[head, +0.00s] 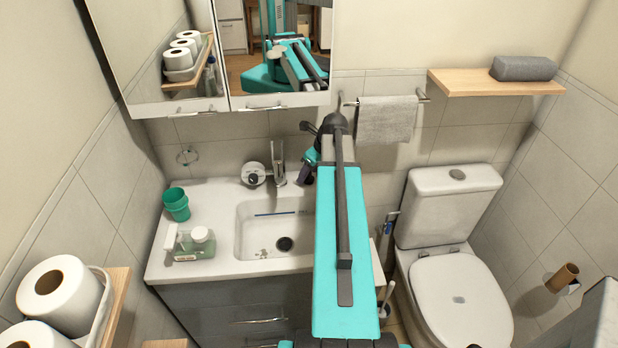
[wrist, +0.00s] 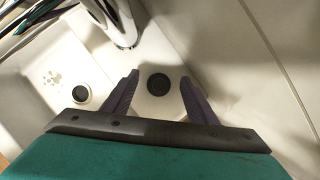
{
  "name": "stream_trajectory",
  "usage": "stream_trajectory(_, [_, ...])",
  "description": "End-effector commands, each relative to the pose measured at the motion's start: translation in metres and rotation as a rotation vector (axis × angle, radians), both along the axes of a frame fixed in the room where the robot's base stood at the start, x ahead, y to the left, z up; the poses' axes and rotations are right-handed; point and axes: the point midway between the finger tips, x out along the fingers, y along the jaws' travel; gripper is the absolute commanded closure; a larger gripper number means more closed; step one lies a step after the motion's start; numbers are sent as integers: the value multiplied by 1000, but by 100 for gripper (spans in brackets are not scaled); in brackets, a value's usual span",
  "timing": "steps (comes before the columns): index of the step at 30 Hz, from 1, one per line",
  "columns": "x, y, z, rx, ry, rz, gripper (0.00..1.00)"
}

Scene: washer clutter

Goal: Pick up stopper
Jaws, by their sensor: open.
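The stopper (wrist: 158,84) looks like a small round dark disc on the white washbasin top, beside the tap, in the wrist view. My gripper (wrist: 158,77) is open, with one purple finger to each side of the disc in the picture. I see no contact, and the height of the fingers above it is hard to tell. In the head view one finger of my gripper (head: 309,170) shows right of the tap; my arm hides the stopper there.
The tap (head: 278,162) stands close left of my gripper. The basin (head: 258,235) holds a dark drain (head: 285,244) and a blue stick (head: 276,213). A green cup (head: 176,204) and a soap bottle (head: 202,241) stand on the left. A towel (head: 387,120) hangs behind.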

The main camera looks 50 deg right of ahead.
Motion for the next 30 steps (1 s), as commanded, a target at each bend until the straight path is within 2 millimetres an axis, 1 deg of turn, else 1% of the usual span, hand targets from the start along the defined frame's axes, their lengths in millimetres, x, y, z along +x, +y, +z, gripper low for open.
stream_trajectory(4, [1, 0, -3, 0, -1, 0, 47])
stream_trajectory(18, [1, 1, -3, 0, 0, 1, 47])
stream_trajectory(19, [1, 1, -3, 0, 0, 1, 49])
stream_trajectory(20, [1, 1, -3, 0, 0, 1, 54])
stream_trajectory(24, [2, 1, -3, 0, 0, 1, 78])
stream_trajectory(26, [2, 1, -3, 0, 0, 1, 88])
stream_trajectory(27, [2, 1, -3, 0, 0, 1, 91])
stream_trajectory(29, [2, 1, -3, 0, 0, 1, 91])
stream_trajectory(30, [2, 1, -3, 0, 0, 1, 95])
